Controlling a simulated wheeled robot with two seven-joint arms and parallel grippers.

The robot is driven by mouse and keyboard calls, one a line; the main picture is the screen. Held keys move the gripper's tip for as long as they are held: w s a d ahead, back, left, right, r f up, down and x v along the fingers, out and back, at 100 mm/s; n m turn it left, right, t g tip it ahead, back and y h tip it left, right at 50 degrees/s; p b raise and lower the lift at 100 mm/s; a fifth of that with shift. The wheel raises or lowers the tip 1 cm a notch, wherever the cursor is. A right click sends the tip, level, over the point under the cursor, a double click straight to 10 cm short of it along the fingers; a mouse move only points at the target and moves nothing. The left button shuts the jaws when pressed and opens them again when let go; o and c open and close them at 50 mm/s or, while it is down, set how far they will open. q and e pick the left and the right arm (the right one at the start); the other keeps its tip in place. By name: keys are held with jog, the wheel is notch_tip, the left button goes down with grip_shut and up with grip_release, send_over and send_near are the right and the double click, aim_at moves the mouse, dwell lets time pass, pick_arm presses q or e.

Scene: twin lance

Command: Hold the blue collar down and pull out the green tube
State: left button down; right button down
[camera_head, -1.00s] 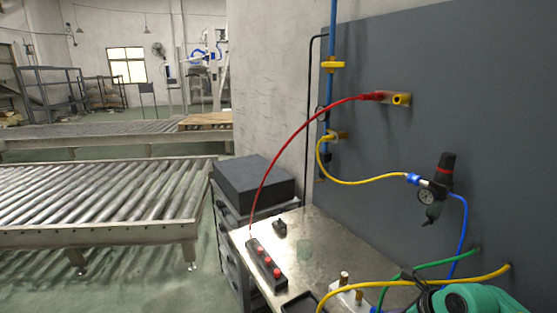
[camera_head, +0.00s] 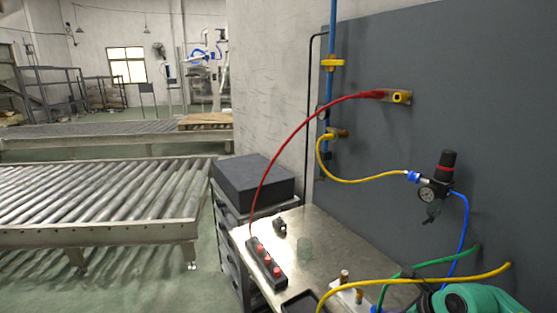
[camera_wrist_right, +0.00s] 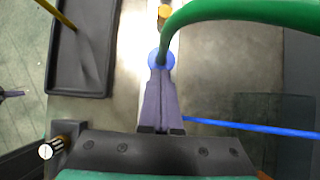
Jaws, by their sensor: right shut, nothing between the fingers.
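The green tube (camera_head: 432,260) curves from the grey panel down towards a fitting at the bottom edge in the head view. In the right wrist view the green tube (camera_wrist_right: 245,14) arches across the top and comes down at the blue collar (camera_wrist_right: 155,57). The blue collar (camera_head: 376,309) barely shows in the head view. My right gripper (camera_wrist_right: 160,74) is shut and empty, its purple-grey fingertips overlapping the near edge of the collar in the picture; I cannot tell whether they touch it. My left gripper is not in view.
A yellow tube (camera_head: 430,282) runs close beside the green one. A blue tube (camera_wrist_right: 250,128) crosses right of my fingers. A black tray (camera_wrist_right: 82,88) lies to the left. A red-button box (camera_head: 266,262) and the regulator (camera_head: 434,190) are farther off.

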jog(key=shift+f, duration=0.3)
jog(key=shift+r, duration=0.15)
jog(key=p+v, duration=0.3)
jog(key=v, duration=0.3)
jog(key=shift+w+r+p, duration=0.2)
jog(key=shift+r+p, duration=0.15)
jog(key=shift+r, duration=0.15)
jog(key=shift+a, duration=0.15)
